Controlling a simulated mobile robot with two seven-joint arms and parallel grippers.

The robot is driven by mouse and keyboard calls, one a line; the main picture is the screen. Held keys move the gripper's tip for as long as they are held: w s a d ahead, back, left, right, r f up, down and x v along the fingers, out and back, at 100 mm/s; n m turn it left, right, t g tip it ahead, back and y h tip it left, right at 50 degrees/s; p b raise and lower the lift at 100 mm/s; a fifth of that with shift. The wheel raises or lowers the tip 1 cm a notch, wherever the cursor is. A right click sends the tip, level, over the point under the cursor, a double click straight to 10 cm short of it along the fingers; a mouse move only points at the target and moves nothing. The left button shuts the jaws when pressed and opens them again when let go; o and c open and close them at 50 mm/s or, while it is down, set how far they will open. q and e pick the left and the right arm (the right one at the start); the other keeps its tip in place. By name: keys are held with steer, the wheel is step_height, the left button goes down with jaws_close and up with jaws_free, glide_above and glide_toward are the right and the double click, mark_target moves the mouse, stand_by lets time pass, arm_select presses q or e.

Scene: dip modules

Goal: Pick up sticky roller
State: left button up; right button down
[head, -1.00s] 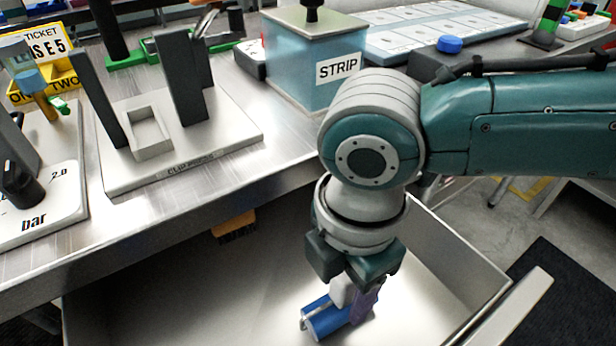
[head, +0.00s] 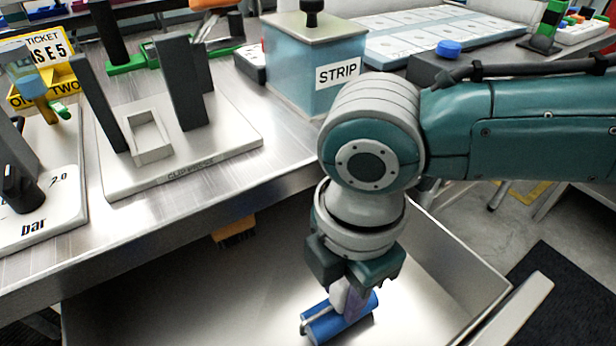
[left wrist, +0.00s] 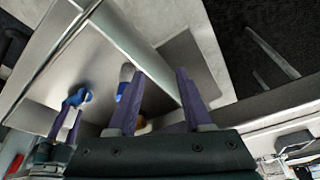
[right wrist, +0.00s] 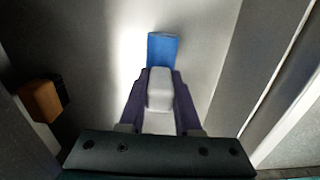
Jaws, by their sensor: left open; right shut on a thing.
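The sticky roller (head: 342,322) has a blue cylinder and a pale grey handle. It is low inside the open metal drawer, and I cannot tell whether it touches the floor of the drawer. My right gripper (head: 350,298) points down into the drawer and is shut on the handle. In the right wrist view the handle (right wrist: 160,92) is between the purple fingers, with the blue cylinder (right wrist: 163,47) beyond them. The roller also shows in the left wrist view (left wrist: 76,98). My left gripper (left wrist: 160,75) is open, its fingers apart; it is outside the head view.
The drawer (head: 180,310) has raised metal walls around my right gripper. An orange-brown brush (head: 235,229) is at its back, below the table edge. On the table (head: 285,150) stand a grey fixture (head: 235,142) and a box marked STRIP (head: 292,65).

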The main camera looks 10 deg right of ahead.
step_height(320, 180, up, 20)
steer(key=p, duration=0.4)
steer(key=shift+p, duration=0.3)
steer(key=c, duration=1.1)
jaws_free()
steer(key=shift+c, duration=0.2)
jaws_close()
